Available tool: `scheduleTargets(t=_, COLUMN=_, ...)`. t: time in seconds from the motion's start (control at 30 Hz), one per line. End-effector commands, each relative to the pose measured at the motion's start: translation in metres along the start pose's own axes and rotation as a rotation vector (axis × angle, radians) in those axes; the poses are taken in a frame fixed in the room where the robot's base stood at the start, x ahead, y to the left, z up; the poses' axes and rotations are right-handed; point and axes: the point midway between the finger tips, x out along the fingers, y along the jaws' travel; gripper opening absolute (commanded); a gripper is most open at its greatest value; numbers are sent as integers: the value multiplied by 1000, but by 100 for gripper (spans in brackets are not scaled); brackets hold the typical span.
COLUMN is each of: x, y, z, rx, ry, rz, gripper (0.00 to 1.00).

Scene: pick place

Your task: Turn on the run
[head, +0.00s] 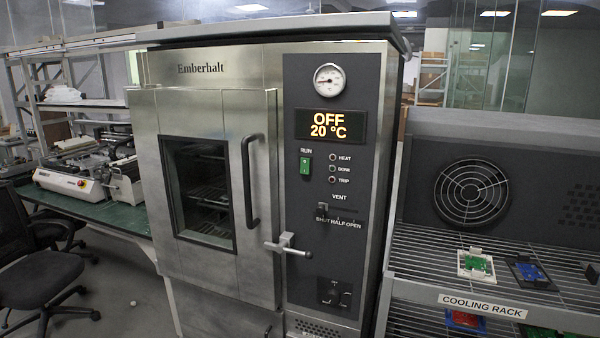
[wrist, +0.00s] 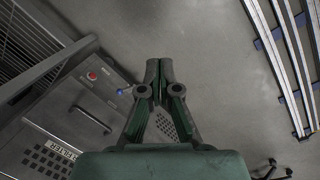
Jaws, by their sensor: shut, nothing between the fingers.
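The oven (head: 205,185) stands in the middle of the head view, its door closed with a vertical handle (head: 250,180) and a latch lever (head: 287,246). The green RUN switch (head: 305,166) is on the dark control panel, under the display (head: 330,125), which reads OFF and 20 °C. The lamps (head: 332,168) beside the switch, marked HEAT, DOOR or similar, and TRIP, look unlit. My gripper (wrist: 160,65) shows only in the wrist view. Its fingers are together and empty, above grey floor, away from the RUN switch. The switch is not identifiable in the wrist view.
The cooling rack (head: 480,300) with circuit boards and a fan (head: 472,193) stands right of the oven. A vent slider (head: 338,208) sits below the lamps. A black chair (head: 35,265) and a green bench (head: 95,205) are left. In the wrist view, a cabinet with a red button (wrist: 92,75) lies left of my gripper.

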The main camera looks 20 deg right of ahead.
Motion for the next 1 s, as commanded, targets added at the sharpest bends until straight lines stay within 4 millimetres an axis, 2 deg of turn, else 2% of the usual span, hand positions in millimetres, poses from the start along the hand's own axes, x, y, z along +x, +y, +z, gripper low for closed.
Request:
scheduleTargets(t=0.03, x=-17, y=6, z=-15, rx=-7, ry=34, rz=18, gripper=0)
scheduleTargets(t=0.2, x=-69, y=25, z=-55, rx=-38, ry=138, rz=84, gripper=0)
scheduleTargets(t=0.37, x=-122, y=44, z=-88, rx=-68, ry=233, rz=155, gripper=0)
scheduleTargets(t=0.5, x=-172, y=61, z=-114, rx=-94, ry=313, rz=223, gripper=0)
scheduleTargets(t=0.7, x=-250, y=87, z=-144, rx=-130, ry=425, rz=335, gripper=0)
scheduleTargets(t=0.87, x=-316, y=107, z=-161, rx=-157, ry=507, rz=434, gripper=0)
scheduleTargets(t=1.0, x=-378, y=126, z=-171, rx=-180, ry=574, rz=532, gripper=0)
